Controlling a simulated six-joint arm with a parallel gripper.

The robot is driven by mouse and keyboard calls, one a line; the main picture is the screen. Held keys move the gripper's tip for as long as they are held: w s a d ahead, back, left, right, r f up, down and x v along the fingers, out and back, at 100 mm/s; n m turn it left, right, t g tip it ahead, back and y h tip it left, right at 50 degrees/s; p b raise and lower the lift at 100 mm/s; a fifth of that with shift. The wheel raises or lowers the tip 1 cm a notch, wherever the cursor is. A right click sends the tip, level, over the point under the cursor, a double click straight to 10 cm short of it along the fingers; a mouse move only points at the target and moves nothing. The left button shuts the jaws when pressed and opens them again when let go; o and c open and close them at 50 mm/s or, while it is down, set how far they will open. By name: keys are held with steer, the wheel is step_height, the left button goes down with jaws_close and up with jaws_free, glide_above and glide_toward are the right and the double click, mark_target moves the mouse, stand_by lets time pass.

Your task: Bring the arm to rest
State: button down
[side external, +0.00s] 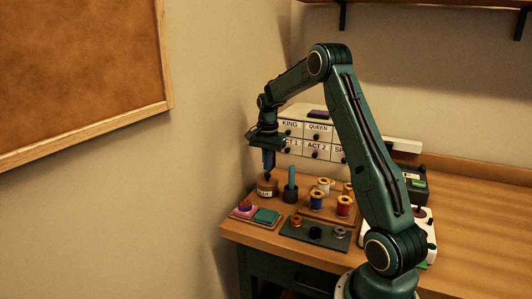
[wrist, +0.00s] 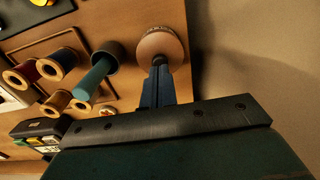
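My gripper (side external: 268,171) points straight down at the back left of the table, above a round labelled jar (side external: 267,189) with a brown top. In the wrist view my two blue fingers (wrist: 160,66) are close together and look shut. Their tips are at a small dark knob over the jar's round tan top (wrist: 163,42). I cannot tell whether the tips touch or hold that knob. The arm is bent, with its elbow high above the table.
A dark cup with a teal stick (side external: 291,184) stands just right of the jar. Thread spools (side external: 316,201) stand on a wooden tray. Pink and green pads (side external: 266,216) lie in front. A labelled drawer box (side external: 317,150) stands behind. A wall is close on the left.

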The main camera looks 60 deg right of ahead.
steer(key=shift+f, duration=0.9)
steer(key=shift+r, duration=0.1)
stand_by(0.3)
step_height(320, 180, up, 7)
stand_by(1.5)
